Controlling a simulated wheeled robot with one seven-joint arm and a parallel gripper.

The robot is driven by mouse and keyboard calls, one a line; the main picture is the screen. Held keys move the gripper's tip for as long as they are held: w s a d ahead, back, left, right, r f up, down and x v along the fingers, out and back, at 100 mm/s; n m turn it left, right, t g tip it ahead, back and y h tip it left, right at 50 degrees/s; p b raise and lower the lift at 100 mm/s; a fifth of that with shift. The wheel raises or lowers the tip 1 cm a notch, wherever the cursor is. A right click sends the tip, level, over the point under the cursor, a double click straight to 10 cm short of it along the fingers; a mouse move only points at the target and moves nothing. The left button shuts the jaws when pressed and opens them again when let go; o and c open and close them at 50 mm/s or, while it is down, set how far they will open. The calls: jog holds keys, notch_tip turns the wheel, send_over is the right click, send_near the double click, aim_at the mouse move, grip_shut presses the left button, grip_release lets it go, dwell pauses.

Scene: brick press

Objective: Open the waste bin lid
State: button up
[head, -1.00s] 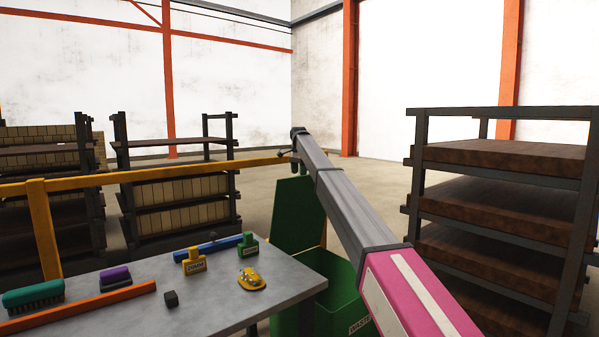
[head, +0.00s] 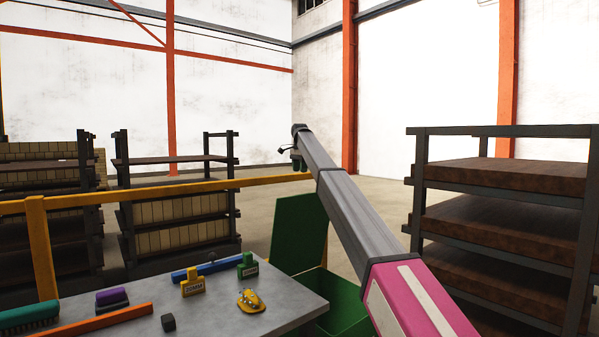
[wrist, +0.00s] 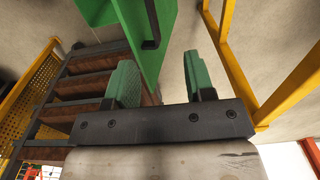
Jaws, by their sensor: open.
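The green waste bin (head: 345,312) stands beyond the right end of the table, its lower part cut off by the picture edge and partly behind my arm. Its green lid (head: 299,235) is raised, standing steeply and leaning back, with the bin's mouth uncovered. In the wrist view the lid (wrist: 128,30) shows at the top with a dark handle (wrist: 151,25). My gripper (wrist: 162,78) is open, with green finger pads and nothing between them. In the head view my gripper (head: 299,160) is small, just above the lid's top edge, apparently apart from it.
A grey table (head: 230,300) in front holds brushes, stamps and a yellow tool. A yellow rail (head: 150,192) runs behind it. A rack of brown boards (head: 500,180) stands at right, racks of bricks (head: 168,215) at left. Open floor lies behind the bin.

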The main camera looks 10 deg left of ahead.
jog(key=o, duration=1)
jog(key=shift+c, duration=0.2)
jog(key=n, duration=1.7)
send_near(250, 294)
jog(key=f, duration=0.5)
jog(key=shift+w+a+f, duration=0.1)
jog(key=shift+a+f, duration=0.2)
jog(key=shift+a, duration=0.05)
jog(key=shift+d+f, duration=0.15)
jog(key=shift+f, duration=1.1)
jog(key=shift+d+f, duration=0.1)
jog(key=shift+f, duration=1.2)
